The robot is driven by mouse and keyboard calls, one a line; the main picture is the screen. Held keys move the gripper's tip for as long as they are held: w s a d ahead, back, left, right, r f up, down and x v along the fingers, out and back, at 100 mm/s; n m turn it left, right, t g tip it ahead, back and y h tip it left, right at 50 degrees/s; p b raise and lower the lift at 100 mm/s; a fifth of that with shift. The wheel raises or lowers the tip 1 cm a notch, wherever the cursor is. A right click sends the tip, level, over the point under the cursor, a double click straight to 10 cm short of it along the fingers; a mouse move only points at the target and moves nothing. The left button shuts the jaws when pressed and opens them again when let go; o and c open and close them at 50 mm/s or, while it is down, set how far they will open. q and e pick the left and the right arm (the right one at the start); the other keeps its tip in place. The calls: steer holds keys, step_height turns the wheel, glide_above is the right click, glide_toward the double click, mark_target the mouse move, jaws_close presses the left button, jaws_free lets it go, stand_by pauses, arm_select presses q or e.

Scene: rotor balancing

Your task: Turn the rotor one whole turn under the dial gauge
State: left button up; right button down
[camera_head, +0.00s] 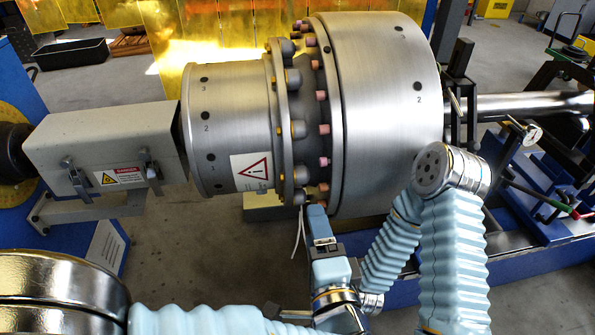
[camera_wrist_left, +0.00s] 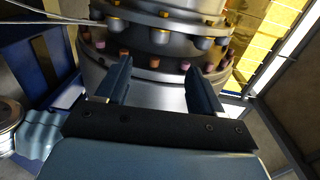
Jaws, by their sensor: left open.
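The rotor is a brushed-metal body with a large drum (camera_head: 385,110) and a smaller drum (camera_head: 225,130). Its flanges carry pink-capped and gold-capped bolts, and black numbered dots mark both drums. A small white-faced dial gauge (camera_head: 533,133) shows by the shaft at the right; what its tip touches is unclear. My left gripper (camera_head: 317,212) is just below the flange bolts, seen nearly edge-on. In the left wrist view its two fingers (camera_wrist_left: 160,82) are open and empty, facing the rotor (camera_wrist_left: 145,95) and its pink bolts; contact cannot be told. My right gripper is not in view.
A grey guard box (camera_head: 105,150) with warning labels covers the shaft at left. Blue machine frame (camera_head: 555,190) and black brackets crowd the right. Yellow translucent strips (camera_head: 215,45) hang behind the rotor. My sleeved arm links are close below the drum.

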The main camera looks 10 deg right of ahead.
mark_target(302, 182)
arm_select(q)
steer(key=w, duration=0.8)
steer(key=w+f, duration=0.1)
steer(key=w, duration=0.4)
steer(key=shift+a+b, duration=0.25)
steer(key=shift+b, duration=0.05)
jaws_close()
